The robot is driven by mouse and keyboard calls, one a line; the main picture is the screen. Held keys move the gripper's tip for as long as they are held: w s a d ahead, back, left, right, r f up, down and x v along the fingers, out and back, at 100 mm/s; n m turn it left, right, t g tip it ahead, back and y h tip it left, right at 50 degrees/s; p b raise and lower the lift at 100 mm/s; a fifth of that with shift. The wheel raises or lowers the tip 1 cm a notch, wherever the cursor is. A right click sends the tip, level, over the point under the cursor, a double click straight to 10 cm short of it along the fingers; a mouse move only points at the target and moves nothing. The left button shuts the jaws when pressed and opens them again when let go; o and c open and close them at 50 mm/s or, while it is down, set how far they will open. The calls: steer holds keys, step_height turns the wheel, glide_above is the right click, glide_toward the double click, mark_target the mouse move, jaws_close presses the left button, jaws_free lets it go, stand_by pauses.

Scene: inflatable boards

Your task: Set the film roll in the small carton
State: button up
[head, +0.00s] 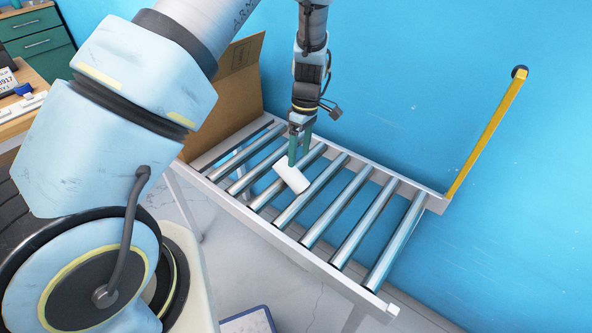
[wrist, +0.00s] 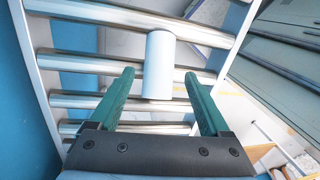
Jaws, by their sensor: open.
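The film roll (head: 291,178) is a white cylinder lying across the metal rollers of a roller conveyor. In the wrist view the film roll (wrist: 158,65) lies ahead of and between the lines of my two green fingers. My gripper (head: 299,157) is open and empty, pointing down just above and behind the roll. The fingers also show spread apart in the wrist view (wrist: 160,82). A brown cardboard carton (head: 235,85) stands at the left end of the conveyor, partly hidden behind my arm. Its inside is not visible.
The roller conveyor (head: 384,304) has gaps between its rollers and is clear to the right of the roll. A yellow post (head: 487,133) rises at its right rear corner. A blue wall stands close behind. A wooden desk (head: 22,112) is at the far left.

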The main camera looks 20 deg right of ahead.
mark_target(294, 177)
steer(key=f, duration=0.3)
steer(key=shift+s+a+f+p, duration=0.25)
steer(key=shift+a+f+p, duration=0.1)
steer(key=shift+f+p, duration=0.05)
steer(key=f+p, duration=0.1)
steer(key=f, duration=0.1)
steer(key=a+f+p, duration=0.1)
steer(key=f, duration=0.1)
steer(key=shift+f, duration=0.55)
steer(key=shift+f, duration=0.25)
steer(key=shift+c, duration=0.4)
jaws_close()
